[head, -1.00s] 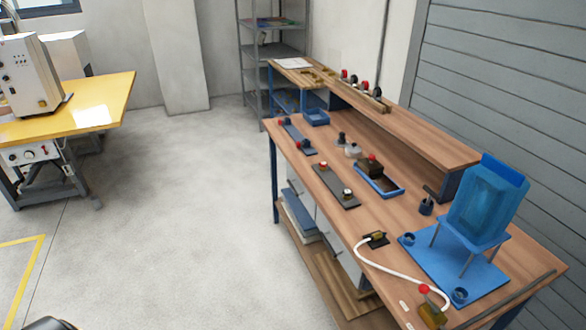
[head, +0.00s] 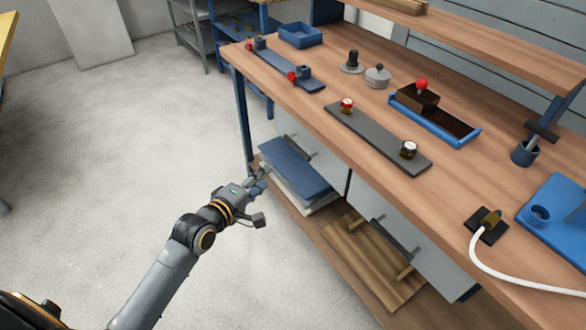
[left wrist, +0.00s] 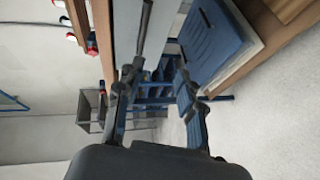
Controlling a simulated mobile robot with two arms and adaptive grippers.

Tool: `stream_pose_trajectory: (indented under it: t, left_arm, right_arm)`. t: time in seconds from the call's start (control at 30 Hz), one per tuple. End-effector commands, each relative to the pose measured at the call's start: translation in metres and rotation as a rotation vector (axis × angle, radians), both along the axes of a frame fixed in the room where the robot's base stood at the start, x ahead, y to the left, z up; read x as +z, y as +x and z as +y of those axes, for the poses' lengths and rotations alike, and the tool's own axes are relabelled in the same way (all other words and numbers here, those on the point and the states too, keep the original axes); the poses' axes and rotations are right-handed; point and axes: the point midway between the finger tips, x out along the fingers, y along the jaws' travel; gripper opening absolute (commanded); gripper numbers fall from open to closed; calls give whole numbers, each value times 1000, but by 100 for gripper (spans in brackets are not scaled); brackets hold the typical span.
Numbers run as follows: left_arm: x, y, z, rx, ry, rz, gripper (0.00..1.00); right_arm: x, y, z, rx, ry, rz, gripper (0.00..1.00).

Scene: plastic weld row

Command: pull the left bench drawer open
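The left bench drawer (head: 333,163) is a light grey front under the wooden bench top and looks shut. Its dark bar handle shows partly in the head view. In the left wrist view a grey front (left wrist: 126,28) with a dark bar handle (left wrist: 145,28) runs up the picture, ahead of the fingers. My left gripper (head: 260,180) is at the bench's front left, low beside a blue folded stack. Its two dark fingers (left wrist: 156,82) are spread in the left wrist view, with nothing clearly held. Whether a finger touches the handle cannot be told. My right gripper is out of view.
The blue stack (head: 295,165) lies on the lower shelf close to my left gripper. A second grey drawer (head: 425,255) with a handle is to the right. The bench top (head: 330,85) holds several fixtures. The floor (head: 130,150) left of the bench is clear.

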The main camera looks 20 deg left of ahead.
Motion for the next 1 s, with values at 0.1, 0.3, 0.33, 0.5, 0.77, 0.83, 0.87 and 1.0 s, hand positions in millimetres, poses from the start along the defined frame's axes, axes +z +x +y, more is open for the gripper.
stream_pose_trajectory:
  t: [0.1,0.3,0.33,0.5,0.77,0.83,0.87,1.0]
  left_arm:
    - [18,0,-6,-9,-60,-36,37]
    - [21,19,-12,-10,-77,-43,37]
    - [20,24,-14,-11,-76,-44,37]
    - [13,59,-23,-11,-74,-44,37]
    - [3,107,-36,-10,-71,-43,37]
    - [1,116,-38,-10,-72,-41,37]
    - [0,119,-39,-11,-72,-41,37]
    - [-1,128,-42,-11,-72,-41,37]
  right_arm:
    - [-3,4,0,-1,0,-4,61]
    - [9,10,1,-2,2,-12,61]
    - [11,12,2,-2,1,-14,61]
    - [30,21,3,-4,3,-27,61]
    - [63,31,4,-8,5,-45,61]
    - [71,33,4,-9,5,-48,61]
    - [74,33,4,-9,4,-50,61]
    - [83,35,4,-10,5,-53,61]
